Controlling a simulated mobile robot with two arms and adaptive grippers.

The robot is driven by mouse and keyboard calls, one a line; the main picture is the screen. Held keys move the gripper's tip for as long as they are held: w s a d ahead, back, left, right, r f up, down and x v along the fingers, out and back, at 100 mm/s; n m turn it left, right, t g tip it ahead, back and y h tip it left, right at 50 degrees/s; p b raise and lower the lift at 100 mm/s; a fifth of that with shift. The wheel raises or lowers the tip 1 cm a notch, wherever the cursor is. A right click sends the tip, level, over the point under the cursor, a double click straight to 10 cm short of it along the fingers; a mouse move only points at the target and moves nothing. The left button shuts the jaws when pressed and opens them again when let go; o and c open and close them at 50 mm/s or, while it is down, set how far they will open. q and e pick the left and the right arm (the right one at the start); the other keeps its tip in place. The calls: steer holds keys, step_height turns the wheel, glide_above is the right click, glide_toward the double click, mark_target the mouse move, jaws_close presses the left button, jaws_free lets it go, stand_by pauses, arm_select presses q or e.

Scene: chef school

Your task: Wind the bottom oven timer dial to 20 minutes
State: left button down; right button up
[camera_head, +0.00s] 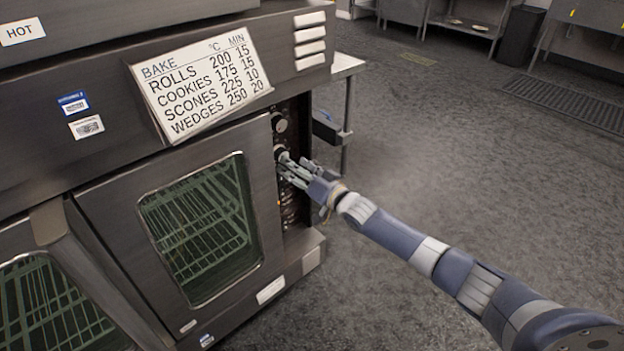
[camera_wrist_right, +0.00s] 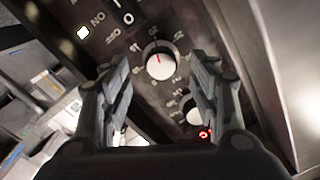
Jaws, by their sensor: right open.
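The control panel (camera_head: 296,185) is a dark strip with dials, right of the oven door. In the right wrist view a white-faced dial (camera_wrist_right: 160,67) with a red pointer line and printed numbers around it sits between my fingers. A second pale dial (camera_wrist_right: 193,113) lies below it, partly hidden by a finger. Which one is the bottom oven's timer I cannot tell. My right gripper (camera_head: 286,167) is open at the panel; it also shows in the right wrist view (camera_wrist_right: 162,70), a finger on each side of the upper dial. Contact is unclear. My left gripper is out of view.
The oven door (camera_head: 262,139) with a glass window is closed. A tilted card (camera_head: 205,83) lists baking temperatures and minutes. A red light (camera_wrist_right: 204,134) glows near the lower dial. A rocker switch (camera_wrist_right: 124,14) sits above. The floor (camera_head: 450,150) at right is clear.

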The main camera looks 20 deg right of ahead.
steer(key=v, duration=0.7)
steer(key=shift+s, duration=0.1)
